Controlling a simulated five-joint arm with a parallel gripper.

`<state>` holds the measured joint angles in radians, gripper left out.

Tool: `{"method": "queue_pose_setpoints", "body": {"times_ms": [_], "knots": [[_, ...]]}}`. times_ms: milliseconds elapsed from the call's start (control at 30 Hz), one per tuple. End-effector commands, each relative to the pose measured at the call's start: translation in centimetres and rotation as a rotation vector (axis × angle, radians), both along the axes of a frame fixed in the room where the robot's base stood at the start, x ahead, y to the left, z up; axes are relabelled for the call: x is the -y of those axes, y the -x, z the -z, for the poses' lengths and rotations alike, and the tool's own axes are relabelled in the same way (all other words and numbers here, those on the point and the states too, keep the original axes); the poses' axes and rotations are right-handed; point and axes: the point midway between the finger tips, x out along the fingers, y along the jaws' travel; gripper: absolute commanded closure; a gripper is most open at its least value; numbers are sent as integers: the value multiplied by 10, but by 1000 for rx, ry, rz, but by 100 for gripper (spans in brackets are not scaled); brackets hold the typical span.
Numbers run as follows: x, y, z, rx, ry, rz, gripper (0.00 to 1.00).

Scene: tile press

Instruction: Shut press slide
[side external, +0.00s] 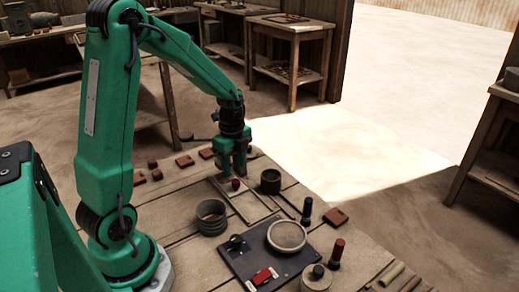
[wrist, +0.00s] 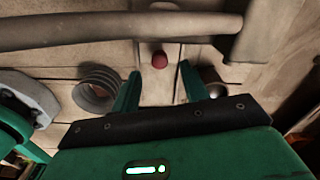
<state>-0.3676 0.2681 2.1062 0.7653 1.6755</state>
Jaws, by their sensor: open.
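A red knob (side external: 236,184) sits at the far end of a pale rectangular frame (side external: 262,207) on the worktable; this looks like the press slide. The knob also shows in the wrist view (wrist: 159,60), on a light wooden strip, just beyond and between my fingertips. My gripper (side external: 233,173) points down over the far end of the frame, close to the knob. In the wrist view its two fingers (wrist: 158,78) are spread apart with nothing between them. I cannot tell whether a finger touches the knob.
A ribbed pot (side external: 211,216) stands left of the frame and a dark cup (side external: 270,181) right of it. A dark board with a round disc (side external: 287,236) lies nearer. Small brown tiles (side external: 185,161) line the far edge. A thick brown bar (wrist: 110,30) crosses the wrist view.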

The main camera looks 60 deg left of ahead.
Motion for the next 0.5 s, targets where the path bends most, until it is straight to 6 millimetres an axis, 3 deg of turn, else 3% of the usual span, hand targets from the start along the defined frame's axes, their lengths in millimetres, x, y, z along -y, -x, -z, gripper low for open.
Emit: {"method": "queue_pose_setpoints", "body": {"times_ms": [200,500], "knots": [[-1,0,-24,2,-1,-1,55],[0,0,-32,0,0,-1,55]]}}
